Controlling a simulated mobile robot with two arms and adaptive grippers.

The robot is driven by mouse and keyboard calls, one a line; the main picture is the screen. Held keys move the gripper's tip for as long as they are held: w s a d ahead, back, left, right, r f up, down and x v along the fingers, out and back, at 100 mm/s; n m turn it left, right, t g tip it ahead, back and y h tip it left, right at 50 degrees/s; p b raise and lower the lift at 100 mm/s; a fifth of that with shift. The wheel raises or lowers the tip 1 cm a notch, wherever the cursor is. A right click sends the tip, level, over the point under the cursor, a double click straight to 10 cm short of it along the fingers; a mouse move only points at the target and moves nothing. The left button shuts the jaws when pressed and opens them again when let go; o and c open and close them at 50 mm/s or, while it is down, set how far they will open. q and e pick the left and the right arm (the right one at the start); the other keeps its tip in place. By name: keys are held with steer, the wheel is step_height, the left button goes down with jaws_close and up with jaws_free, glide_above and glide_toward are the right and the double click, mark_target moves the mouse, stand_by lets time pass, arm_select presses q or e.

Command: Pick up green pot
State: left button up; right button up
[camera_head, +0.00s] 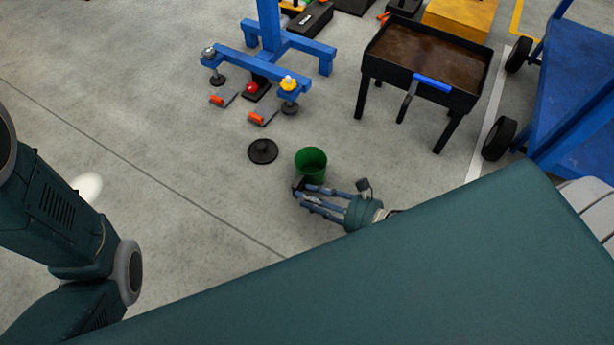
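The green pot (311,161) is a small, open-topped round container standing on the concrete floor near the middle of the head view. My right gripper (302,190) is just below the pot in the picture, its fingers reaching left past the pot's lower edge. The fingers overlap the pot's lower edge in the picture; I cannot tell whether they touch it. Two long fingers show with a gap between them, and nothing shows between them. My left arm is at the left edge, and its gripper is out of view.
A black round disc (263,151) lies on the floor left of the pot. A blue stand (275,50) with levers and feet is behind it. A black metal table (425,65) stands at back right, and a blue wheeled cart (582,110) is at far right. Floor at left is clear.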

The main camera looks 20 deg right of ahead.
mark_target(294, 191)
steer(key=b+x, duration=0.2)
steer(key=x, duration=0.2)
steer(key=shift+f, duration=0.1)
steer(key=shift+w+a+f, duration=0.1)
steer(key=shift+w+a, duration=0.2)
steer(key=shift+w, duration=0.15)
jaws_close()
steer(key=shift+r, duration=0.2)
